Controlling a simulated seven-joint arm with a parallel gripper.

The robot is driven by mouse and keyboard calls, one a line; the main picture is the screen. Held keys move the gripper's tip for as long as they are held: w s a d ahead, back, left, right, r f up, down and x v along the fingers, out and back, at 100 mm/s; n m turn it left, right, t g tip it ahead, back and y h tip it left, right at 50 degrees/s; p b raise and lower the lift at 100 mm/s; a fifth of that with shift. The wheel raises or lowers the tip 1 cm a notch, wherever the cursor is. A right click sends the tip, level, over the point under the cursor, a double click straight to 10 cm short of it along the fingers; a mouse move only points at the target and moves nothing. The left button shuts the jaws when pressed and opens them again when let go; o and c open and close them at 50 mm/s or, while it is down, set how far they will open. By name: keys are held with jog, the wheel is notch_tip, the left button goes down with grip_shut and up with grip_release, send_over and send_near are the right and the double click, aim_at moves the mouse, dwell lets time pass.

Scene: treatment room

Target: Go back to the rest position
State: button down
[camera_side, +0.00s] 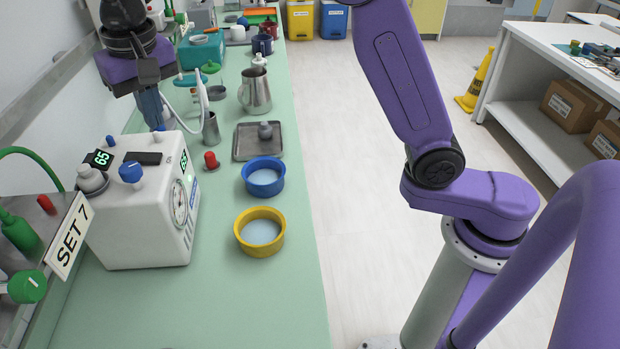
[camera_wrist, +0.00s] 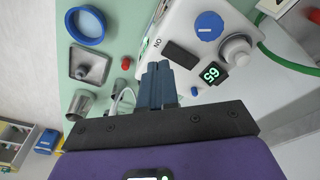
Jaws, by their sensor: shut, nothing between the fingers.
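My gripper (camera_side: 157,127) is shut and empty, pointing down just behind the white box-shaped device (camera_side: 145,225) at the left of the bench. In the wrist view its blue-grey fingers (camera_wrist: 158,66) lie together, with nothing between them. The device also shows in the wrist view (camera_wrist: 195,58), with a blue knob, a grey knob and a display reading 65. From these views I cannot tell the exact gap between the fingertips and the device.
The green bench (camera_side: 285,310) holds a blue ring dish (camera_side: 263,190), a yellow ring dish (camera_side: 246,250), a metal tray (camera_side: 244,151), a steel jug (camera_side: 256,100) and a red-topped small item (camera_side: 211,161). A SET 7 sign (camera_side: 68,240) stands front left. The bench's front right is clear.

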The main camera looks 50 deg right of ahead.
jog(key=s+d+f+n, duration=0.3)
jog(key=s+d+n, duration=0.1)
jog(key=s+d, duration=0.4)
jog(key=s+d+f+n+g, duration=0.1)
jog(key=s+d+f+n, duration=0.3)
jog(key=s+d, duration=0.4)
jog(key=s+d+f+n, duration=0.3)
jog(key=s+d+n, duration=0.2)
jog(key=s, duration=1.1)
jog(key=d, duration=0.2)
jog(key=shift+s+d+f+n+y, duration=0.2)
jog(key=shift+d+f+n+y, duration=0.1)
jog(key=shift+d+f+n, duration=0.1)
